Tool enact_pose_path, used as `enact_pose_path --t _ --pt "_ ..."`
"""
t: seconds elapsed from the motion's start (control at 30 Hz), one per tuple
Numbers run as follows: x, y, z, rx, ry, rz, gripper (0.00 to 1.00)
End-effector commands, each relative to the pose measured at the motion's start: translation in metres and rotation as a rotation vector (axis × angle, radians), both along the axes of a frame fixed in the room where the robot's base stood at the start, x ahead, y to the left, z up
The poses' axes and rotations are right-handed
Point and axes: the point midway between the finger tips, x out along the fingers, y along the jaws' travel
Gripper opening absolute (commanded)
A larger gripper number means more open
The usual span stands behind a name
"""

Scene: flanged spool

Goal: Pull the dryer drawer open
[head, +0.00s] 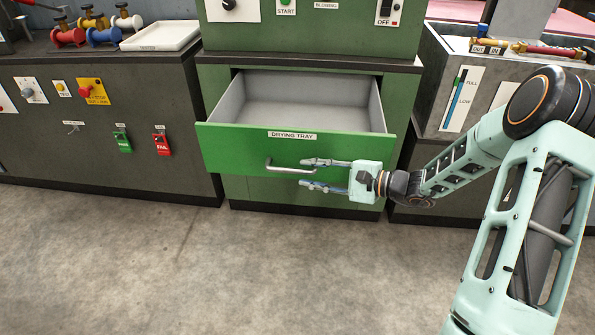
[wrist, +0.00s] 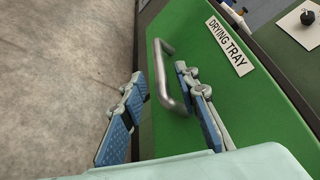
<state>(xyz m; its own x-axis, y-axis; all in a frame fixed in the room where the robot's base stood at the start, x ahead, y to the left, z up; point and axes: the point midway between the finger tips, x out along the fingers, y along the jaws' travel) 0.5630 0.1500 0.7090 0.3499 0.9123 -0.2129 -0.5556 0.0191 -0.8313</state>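The dryer drawer (head: 240,147) is green and labelled "DRYING TRAY". It stands pulled out of the green dryer cabinet (head: 305,52), and its grey, empty inside shows. Its metal bar handle (head: 290,169) is on the drawer front; it also shows in the wrist view (wrist: 170,82). My gripper (head: 308,174) is at the right end of the handle in the head view. Its fingers are apart, one above and one below the handle's level. In the wrist view my gripper (wrist: 158,84) has its blue-padded fingers on either side of the handle, with gaps showing.
Another grey cabinet (head: 440,110) stands right, close to my arm. The concrete floor (head: 200,260) in front is clear.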

Motion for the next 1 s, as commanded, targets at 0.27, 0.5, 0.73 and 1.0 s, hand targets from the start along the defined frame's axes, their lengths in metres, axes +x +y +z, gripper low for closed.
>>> enact_pose_path --t 0.27,0.5,0.73,1.0 --pt "-0.018 -0.05 0.011 -0.001 0.0 -0.003 0.29" --pt "-0.024 -0.064 0.015 -0.001 -0.001 -0.001 0.29" --pt "-0.024 -0.064 0.015 0.0 0.0 0.0 0.29" --pt "-0.026 -0.061 0.014 -0.013 0.0 0.011 0.29"
